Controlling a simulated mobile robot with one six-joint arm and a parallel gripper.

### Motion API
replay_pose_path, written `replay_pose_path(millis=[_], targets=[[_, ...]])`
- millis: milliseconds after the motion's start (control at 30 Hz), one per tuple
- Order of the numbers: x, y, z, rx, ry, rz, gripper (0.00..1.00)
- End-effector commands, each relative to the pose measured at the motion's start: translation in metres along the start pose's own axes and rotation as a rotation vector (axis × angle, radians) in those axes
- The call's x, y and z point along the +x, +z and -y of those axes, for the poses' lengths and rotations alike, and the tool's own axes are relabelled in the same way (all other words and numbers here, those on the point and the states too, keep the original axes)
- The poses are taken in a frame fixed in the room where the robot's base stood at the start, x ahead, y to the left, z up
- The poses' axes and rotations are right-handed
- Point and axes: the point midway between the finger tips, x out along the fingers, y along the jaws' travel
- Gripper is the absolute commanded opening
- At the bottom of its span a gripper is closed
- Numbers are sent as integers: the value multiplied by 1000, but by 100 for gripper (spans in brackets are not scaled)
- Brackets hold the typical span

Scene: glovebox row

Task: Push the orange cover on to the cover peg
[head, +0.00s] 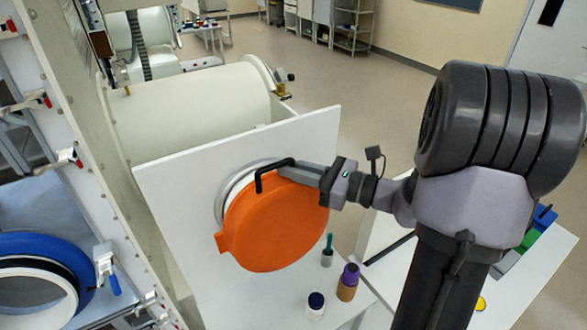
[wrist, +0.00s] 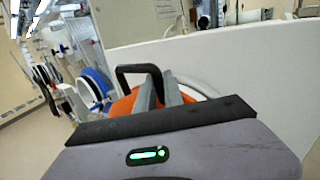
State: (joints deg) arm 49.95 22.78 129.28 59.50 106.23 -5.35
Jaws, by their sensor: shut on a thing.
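The orange cover (head: 275,228) is a round disc with a black bar handle (head: 262,180) on its face and a small tab at its lower left edge. My gripper (head: 292,167) is shut on the handle at the cover's upper side. In the wrist view the grey fingers (wrist: 160,92) close on the black handle (wrist: 126,72), with a little of the orange cover (wrist: 120,106) behind. The cover hangs in front of a pale ring (head: 229,192) on the white panel and overlaps it. I cannot tell whether they touch. The cover peg is not seen; the cover may hide it.
The white upright panel (head: 178,182) stands behind the cover. A blue-rimmed port (head: 80,255) is at left. Floor is open beyond.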

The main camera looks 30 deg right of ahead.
Motion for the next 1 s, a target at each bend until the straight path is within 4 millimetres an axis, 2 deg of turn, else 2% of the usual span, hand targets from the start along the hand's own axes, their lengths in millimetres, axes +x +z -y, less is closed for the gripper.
replay_pose_path(millis=[1000], targets=[[16,-1,11,0,-1,2,0]])
